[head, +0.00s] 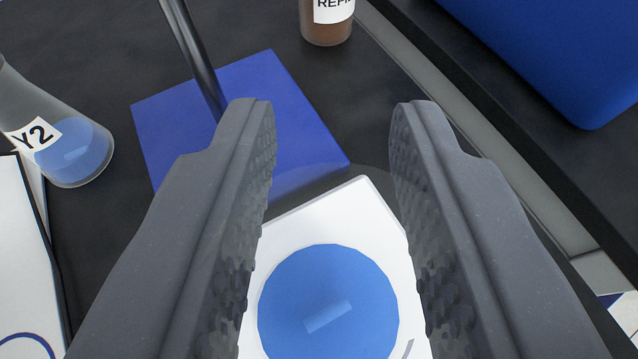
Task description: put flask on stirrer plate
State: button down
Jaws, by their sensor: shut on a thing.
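My gripper (328,125) reaches in from the bottom, its two dark ridged fingers shut on a clear flask (325,285). The glass is hard to see. Its blue liquid shows as a disc between the fingers, with a small pale blue bar in it. The white stirrer plate (345,212) is under the flask in this view, its far corner and edges showing around the disc. Whether the flask touches the plate or hangs above it, I cannot tell. The fingers hide the plate's sides.
A flask labelled Y2 (75,150) with blue liquid is at the left. A blue stand base (165,125) with a dark rod (190,45) lies just beyond the plate. A brown labelled bottle (327,28) is at the top. A large blue box (580,60) is upper right. Dark bench shows between.

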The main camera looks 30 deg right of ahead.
jog(key=shift+f, duration=1.2)
jog(key=shift+f, duration=0.1)
jog(key=c, duration=1.1)
grip_release()
jog(key=shift+r, duration=0.2)
jog(key=v, duration=1.2)
jog(key=shift+a, duration=0.1)
